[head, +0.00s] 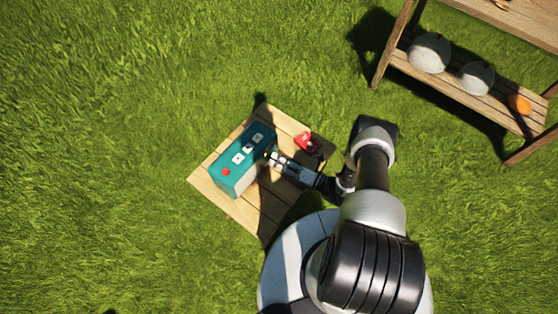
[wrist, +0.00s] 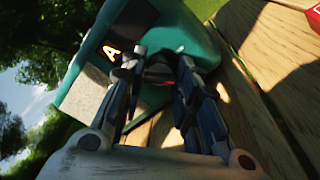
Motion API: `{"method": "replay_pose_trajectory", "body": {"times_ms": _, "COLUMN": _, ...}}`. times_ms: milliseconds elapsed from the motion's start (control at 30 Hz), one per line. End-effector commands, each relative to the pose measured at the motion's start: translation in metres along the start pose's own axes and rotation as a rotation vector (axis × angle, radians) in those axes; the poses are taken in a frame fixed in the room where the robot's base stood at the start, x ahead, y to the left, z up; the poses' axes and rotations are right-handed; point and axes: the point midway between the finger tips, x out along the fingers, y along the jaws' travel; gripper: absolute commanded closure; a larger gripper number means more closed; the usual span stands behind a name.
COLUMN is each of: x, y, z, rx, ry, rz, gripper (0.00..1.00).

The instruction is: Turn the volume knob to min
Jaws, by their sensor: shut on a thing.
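The teal device (head: 233,184) stands on a small wooden table, with a red button and several white-and-dark controls on its upper face. In the wrist view, the teal device (wrist: 204,43) fills the upper middle, with a lit letter A on a dark panel. My gripper (head: 268,156) is at the device's right side. In the wrist view my gripper (wrist: 162,62) has its fingers against that side, shut on the volume knob (wrist: 160,73). The knob is mostly hidden between the fingers, so its setting cannot be read.
A red object (head: 306,142) lies on the small table (head: 204,180), right of the device. A wooden shelf stand (head: 450,85) at the upper right holds two pale round things and an orange one. Grass surrounds the table, clear on the left.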

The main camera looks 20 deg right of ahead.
Motion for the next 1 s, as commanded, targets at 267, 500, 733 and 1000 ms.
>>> {"method": "replay_pose_trajectory", "body": {"times_ms": 267, "x": -0.0001, "y": -0.0004, "z": -0.0001, "rx": 0.0, "ry": 0.0, "rz": -0.001, "gripper": 0.95}}
{"method": "replay_pose_trajectory", "body": {"times_ms": 500, "x": -0.0001, "y": -0.0004, "z": 0.0, "rx": -0.022, "ry": 0.002, "rz": -0.004, "gripper": 0.96}}
{"method": "replay_pose_trajectory", "body": {"times_ms": 733, "x": -0.0001, "y": -0.0002, "z": 0.0004, "rx": -0.124, "ry": 0.009, "rz": -0.017, "gripper": 0.96}}
{"method": "replay_pose_trajectory", "body": {"times_ms": 1000, "x": -0.0001, "y": 0.0005, "z": 0.0006, "rx": -0.351, "ry": 0.025, "rz": -0.044, "gripper": 0.96}}
